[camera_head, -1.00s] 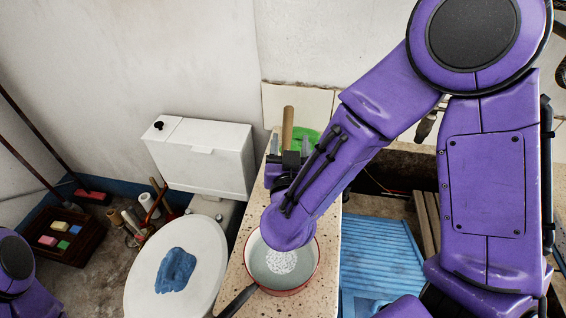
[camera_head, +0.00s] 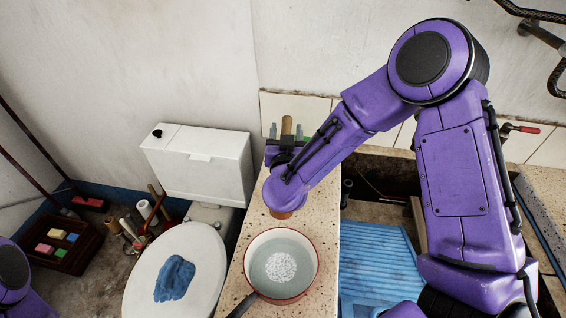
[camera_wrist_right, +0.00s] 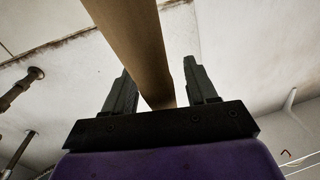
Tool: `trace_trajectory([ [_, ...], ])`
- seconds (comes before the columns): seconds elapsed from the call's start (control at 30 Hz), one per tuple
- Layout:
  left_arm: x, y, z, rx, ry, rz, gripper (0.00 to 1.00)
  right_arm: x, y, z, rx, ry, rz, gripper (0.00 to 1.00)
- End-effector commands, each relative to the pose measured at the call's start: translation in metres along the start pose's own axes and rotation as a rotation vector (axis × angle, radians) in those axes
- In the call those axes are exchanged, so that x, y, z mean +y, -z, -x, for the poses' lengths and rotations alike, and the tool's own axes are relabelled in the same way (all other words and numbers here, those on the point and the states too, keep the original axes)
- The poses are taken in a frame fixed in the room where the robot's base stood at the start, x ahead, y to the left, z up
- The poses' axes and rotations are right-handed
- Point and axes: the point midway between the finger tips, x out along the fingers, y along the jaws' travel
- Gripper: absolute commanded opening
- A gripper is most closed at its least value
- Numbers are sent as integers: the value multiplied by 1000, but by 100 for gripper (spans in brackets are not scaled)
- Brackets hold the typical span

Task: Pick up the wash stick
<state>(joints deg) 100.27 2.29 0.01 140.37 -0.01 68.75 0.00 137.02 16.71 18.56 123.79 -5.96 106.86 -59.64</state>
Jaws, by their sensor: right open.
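The wash stick is a plain brown wooden stick (camera_head: 287,124), standing upright near the back of the speckled stone ledge. My right gripper (camera_head: 286,134) is at it, with one dark finger showing on each side of the stick. In the right wrist view the stick (camera_wrist_right: 132,40) runs from the top edge down between the two spread fingers of the gripper (camera_wrist_right: 158,85). Gaps show on both sides, so it is not clamped. The stick's lower part is hidden behind the gripper and wrist. My left gripper is out of view; only a purple part of my left arm shows at lower left.
A red-rimmed pan of water (camera_head: 258,272) stands on the ledge (camera_head: 315,222) in front of my wrist. A brown object (camera_head: 281,214) shows just under the wrist. A toilet with a blue cloth (camera_head: 175,277) is left; a blue ribbed washboard-like panel (camera_head: 380,262) is right.

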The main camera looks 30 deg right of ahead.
Motion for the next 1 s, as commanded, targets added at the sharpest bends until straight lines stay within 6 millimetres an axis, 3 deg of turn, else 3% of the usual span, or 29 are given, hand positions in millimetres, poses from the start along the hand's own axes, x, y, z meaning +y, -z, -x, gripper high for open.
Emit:
trace_trajectory([
  [0.07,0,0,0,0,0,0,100,0,0,0,0,0,0,57],
  [0.23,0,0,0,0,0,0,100,0,0,0,0,1,-1,5],
  [0.27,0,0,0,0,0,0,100,0,0,0,0,1,-1,1],
  [0.67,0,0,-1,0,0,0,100,-1,9,0,2,1,-2,1],
  [1.0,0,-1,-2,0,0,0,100,-5,79,0,5,0,-6,1],
])
